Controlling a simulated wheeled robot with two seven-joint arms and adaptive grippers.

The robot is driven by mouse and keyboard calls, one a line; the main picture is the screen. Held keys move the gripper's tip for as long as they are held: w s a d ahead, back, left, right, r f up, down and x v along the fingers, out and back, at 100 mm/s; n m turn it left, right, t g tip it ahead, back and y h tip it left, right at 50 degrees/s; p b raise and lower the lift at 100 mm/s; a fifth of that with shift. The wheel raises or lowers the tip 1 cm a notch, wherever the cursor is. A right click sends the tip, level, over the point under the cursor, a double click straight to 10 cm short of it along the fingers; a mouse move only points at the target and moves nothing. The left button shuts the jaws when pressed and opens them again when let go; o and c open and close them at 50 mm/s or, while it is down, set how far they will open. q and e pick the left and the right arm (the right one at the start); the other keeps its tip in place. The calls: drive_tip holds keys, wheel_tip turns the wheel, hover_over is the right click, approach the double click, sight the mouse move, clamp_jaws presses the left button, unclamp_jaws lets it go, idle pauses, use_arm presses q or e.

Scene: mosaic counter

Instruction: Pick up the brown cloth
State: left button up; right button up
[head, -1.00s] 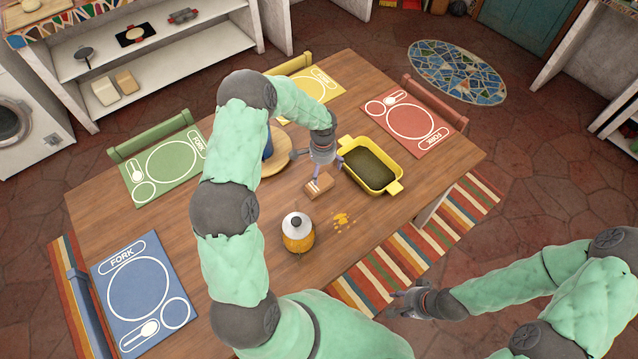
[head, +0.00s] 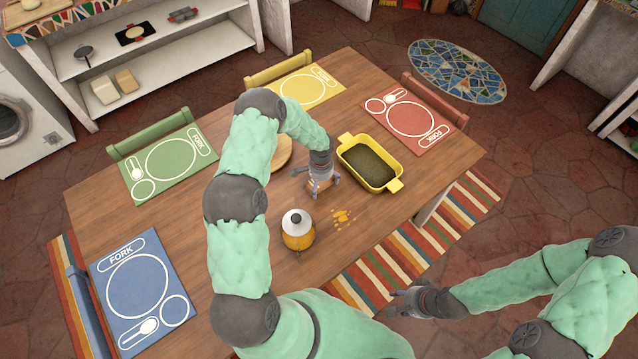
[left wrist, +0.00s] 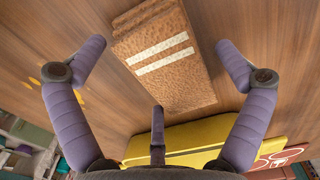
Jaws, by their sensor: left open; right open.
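The brown cloth (left wrist: 170,62) lies folded on the wooden table, with two pale stripes across it, in the left wrist view. In the head view only a little of the cloth (head: 321,187) shows beneath my left gripper (head: 318,186). My left gripper, also in the left wrist view (left wrist: 158,75), is open, with its fingers spread on either side of the cloth and apart from it. My right gripper (head: 394,300) is open and empty off the table's near right edge, low in the head view.
A yellow baking dish (head: 397,186) stands just right of the cloth. A jar with orange contents (head: 298,235) and orange spots (head: 341,216) are nearer. A round wooden board (head: 284,150) lies behind my left arm. Coloured placemats (head: 142,290) line the table (head: 400,212).

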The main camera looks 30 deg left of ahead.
sight(321, 183)
use_arm(q)
drive_tip(key=c, duration=1.1)
drive_tip(key=shift+c, duration=0.2)
wheel_tip(321, 183, up, 10)
drive_tip(key=shift+p, duration=0.5)
